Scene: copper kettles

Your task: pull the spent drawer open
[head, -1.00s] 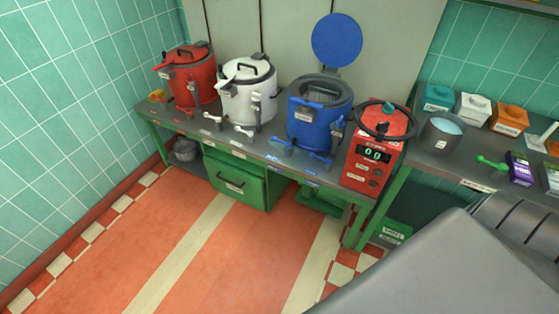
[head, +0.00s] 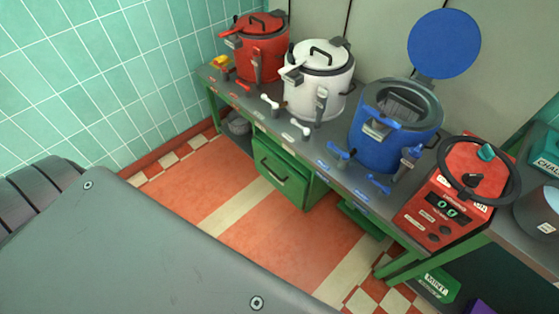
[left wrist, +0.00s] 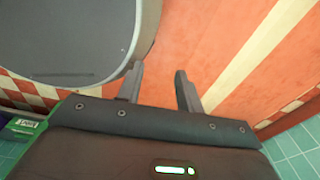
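A green drawer (head: 283,174) with a dark bar handle is under the grey bench, below the white kettle, in the head view. It looks shut; I cannot read any label on it. My left gripper (left wrist: 159,70) shows in the left wrist view with its two fingers apart and nothing between them, over the orange floor. The drawer is not in the left wrist view, and my left gripper's fingers are not in the head view. My right gripper is in neither view.
On the bench (head: 253,101) stand a red kettle (head: 262,48), a white kettle (head: 315,85), a blue kettle (head: 395,140) with its lid up, and a red control box (head: 450,205). The orange floor (head: 270,245) before the drawer is clear. A tiled wall (head: 90,80) is at left.

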